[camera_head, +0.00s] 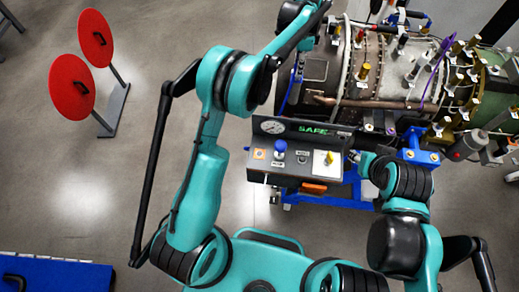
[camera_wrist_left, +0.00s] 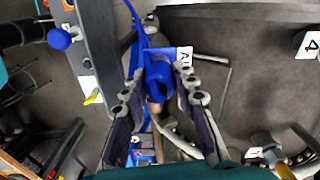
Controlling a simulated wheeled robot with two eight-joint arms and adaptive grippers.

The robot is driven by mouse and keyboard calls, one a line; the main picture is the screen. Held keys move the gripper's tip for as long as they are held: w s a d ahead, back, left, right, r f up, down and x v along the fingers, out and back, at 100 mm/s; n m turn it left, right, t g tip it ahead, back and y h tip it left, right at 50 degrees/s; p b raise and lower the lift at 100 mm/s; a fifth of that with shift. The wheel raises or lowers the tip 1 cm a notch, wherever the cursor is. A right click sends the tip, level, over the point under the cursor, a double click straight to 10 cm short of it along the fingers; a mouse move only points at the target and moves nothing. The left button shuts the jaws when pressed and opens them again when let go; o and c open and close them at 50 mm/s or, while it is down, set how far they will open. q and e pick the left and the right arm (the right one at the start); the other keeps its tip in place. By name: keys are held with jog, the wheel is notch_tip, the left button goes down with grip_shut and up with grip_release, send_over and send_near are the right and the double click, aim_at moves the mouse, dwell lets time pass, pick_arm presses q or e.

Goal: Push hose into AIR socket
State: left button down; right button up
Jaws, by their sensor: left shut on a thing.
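My left gripper (camera_wrist_left: 160,76) is shut on the blue hose (camera_wrist_left: 157,72) in the left wrist view. The thick blue end lies between the fingertips, and thinner blue line runs up behind it. A white label with "AI" readable (camera_wrist_left: 185,55) is just behind the right fingertip, its last part hidden. A copper-coloured piece (camera_wrist_left: 155,106) shows right below the blue end. The AIR socket's mouth is not clearly visible, and I cannot tell whether the hose touches it. In the head view the left arm reaches to the top edge, where its fingers cannot be made out.
The turbine (camera_head: 385,75) with many fittings stands at the upper right. A control panel (camera_head: 297,165) with gauge, blue knob and SAFE display is in front of it. Two red discs (camera_head: 72,85) on a stand are at the left. Floor between them is clear.

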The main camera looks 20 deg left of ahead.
pick_arm(q)
jog(key=shift+f, duration=0.1)
jog(key=c, duration=1)
grip_release()
jog(key=shift+o, duration=0.2)
jog(key=shift+r+p, duration=1.95)
jog(key=shift+r, duration=1.6)
